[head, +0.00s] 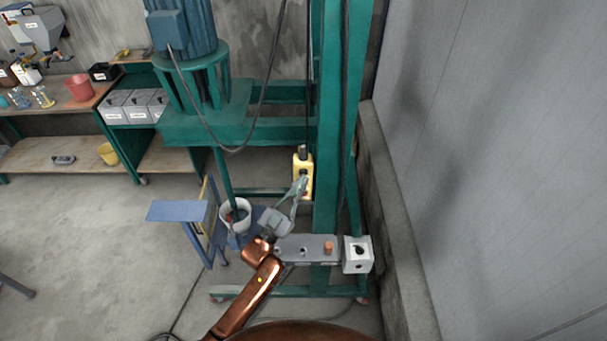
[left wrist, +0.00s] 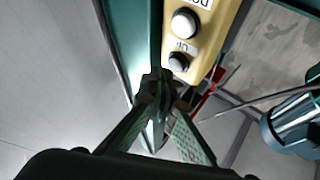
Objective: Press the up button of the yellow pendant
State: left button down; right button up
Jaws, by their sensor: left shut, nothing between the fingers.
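The yellow pendant (head: 308,172) hangs on a cable beside the green column in the head view. In the left wrist view the pendant (left wrist: 211,40) fills the top middle, with a white button by a partly cut-off label and a black up button (left wrist: 179,62) by the label "UP". My left gripper (head: 301,184) is shut and empty in front of the pendant's lower part. In the left wrist view its fingertips (left wrist: 158,78) meet just below and left of the black button. I cannot tell whether they touch the pendant. My right gripper is not in view.
A green machine frame (head: 330,120) stands behind, with a blue motor (head: 190,30). A grey panel (head: 308,247) with knobs lies just below the gripper. A white bucket (head: 235,214) and a blue step (head: 177,211) are to the left. A wall bounds the right.

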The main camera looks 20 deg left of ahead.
pick_arm(q)
jog(key=shift+w+a, duration=0.1)
jog(key=shift+w, duration=0.15)
